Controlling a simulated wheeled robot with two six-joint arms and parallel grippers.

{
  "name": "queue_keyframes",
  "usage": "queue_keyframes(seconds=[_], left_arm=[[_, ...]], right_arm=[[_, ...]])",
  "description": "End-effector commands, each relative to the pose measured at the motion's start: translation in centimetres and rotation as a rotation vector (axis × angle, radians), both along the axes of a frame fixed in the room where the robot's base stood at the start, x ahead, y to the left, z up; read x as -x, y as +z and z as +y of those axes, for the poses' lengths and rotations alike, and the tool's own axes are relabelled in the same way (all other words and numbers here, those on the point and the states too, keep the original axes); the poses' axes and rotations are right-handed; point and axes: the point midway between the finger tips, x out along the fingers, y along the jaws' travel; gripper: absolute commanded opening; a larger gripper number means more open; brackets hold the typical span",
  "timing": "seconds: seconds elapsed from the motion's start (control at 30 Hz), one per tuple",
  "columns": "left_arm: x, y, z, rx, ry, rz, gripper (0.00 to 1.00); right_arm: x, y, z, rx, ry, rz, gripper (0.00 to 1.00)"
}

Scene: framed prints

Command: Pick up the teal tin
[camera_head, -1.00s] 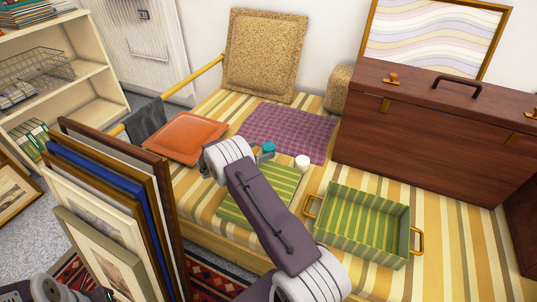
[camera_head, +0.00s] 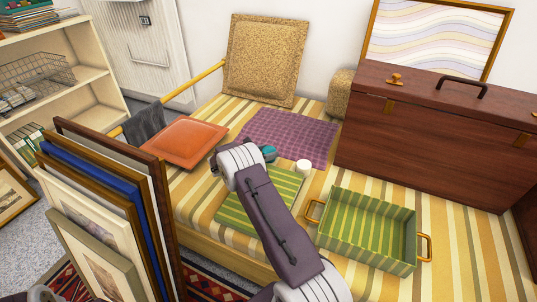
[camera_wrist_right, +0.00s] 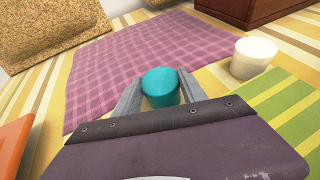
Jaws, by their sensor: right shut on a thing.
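The teal tin (camera_wrist_right: 160,86) is a small round tin between the two fingers of my right gripper (camera_wrist_right: 158,98) in the right wrist view. The gripper is shut on it. In the head view the tin (camera_head: 269,153) shows just past the end of my right arm, which hides part of it and the fingers. It is at the near edge of the purple mat; I cannot tell whether it touches the surface below. My left gripper cannot be made out; only a bit of that arm shows at the bottom left.
A white tin (camera_wrist_right: 253,57) stands close to the right, next to a green striped mat (camera_head: 237,213). A purple checked mat (camera_head: 290,135) lies behind. A green striped tray (camera_head: 368,228) and a large brown case (camera_head: 432,137) are to the right. Framed prints (camera_head: 105,235) and an orange cushion (camera_head: 186,142) are left.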

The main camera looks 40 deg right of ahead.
Motion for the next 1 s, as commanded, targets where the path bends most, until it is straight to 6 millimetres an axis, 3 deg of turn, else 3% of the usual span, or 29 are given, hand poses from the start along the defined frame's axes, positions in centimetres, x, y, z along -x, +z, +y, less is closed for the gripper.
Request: queue_keyframes(seconds=[0.17,0.33,0.73,1.0], left_arm=[[0.0,1.2,0.0,0.000,0.000,0.000,0.36],[0.0,3.8,0.0,0.000,0.000,0.000,0.36],[0.0,8.2,0.0,0.000,0.000,0.000,0.36],[0.0,8.8,0.0,0.000,0.000,0.000,0.36]], right_arm=[[0.0,1.5,0.0,0.001,0.001,-0.001,0.02],[0.0,5.1,0.0,0.001,0.000,-0.002,0.02],[9.0,10.1,-1.9,0.000,-0.002,0.001,0.02],[11.4,11.1,-2.4,0.001,0.000,-0.001,0.02]])
